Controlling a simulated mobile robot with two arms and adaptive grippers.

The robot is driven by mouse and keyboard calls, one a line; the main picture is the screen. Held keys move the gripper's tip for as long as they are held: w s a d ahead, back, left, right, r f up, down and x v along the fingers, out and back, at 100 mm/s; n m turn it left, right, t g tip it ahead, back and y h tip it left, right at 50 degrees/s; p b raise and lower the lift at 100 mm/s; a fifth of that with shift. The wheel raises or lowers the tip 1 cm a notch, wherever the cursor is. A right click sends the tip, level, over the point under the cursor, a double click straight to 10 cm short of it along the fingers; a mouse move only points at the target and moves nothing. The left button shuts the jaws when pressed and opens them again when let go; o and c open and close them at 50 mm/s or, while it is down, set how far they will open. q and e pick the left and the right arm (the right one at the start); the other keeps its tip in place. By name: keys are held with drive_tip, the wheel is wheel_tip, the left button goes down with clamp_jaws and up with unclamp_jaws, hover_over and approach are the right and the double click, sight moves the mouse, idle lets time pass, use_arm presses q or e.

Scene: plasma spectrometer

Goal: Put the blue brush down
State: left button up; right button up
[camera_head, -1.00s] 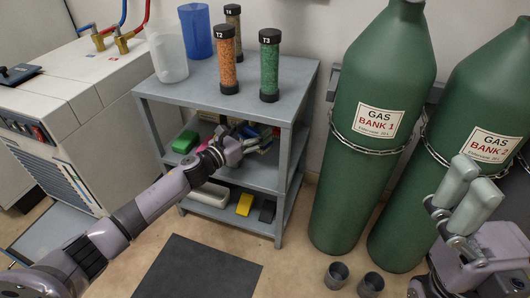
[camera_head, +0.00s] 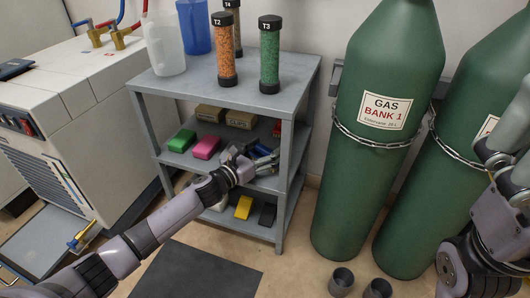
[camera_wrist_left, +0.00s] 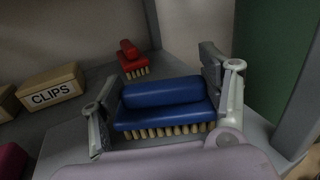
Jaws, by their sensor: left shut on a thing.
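The blue brush (camera_wrist_left: 165,105) lies between the two fingers of my left gripper (camera_wrist_left: 160,100) in the left wrist view, blue body up and pale bristles down. The left gripper (camera_head: 262,162) is shut on it, at the right part of the grey rack's middle shelf (camera_wrist_left: 75,135). In the head view the brush (camera_head: 263,150) shows only as a small blue patch behind the fingers. I cannot tell whether its bristles touch the shelf. My right gripper (camera_head: 505,160) is at the right edge, partly cut off, and its jaw state is unclear.
A red brush (camera_wrist_left: 132,65) stands behind the blue one. A rack post (camera_head: 287,165) is close on the right. Tubes stand on the top shelf (camera_head: 190,92); gas cylinders (camera_head: 375,160) stand right.

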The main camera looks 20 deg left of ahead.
use_arm(q)
drive_tip(key=o, duration=1.1)
drive_tip(key=shift+f, duration=0.15)
drive_tip(key=shift+c, duration=0.2)
drive_tip(key=o, duration=0.5)
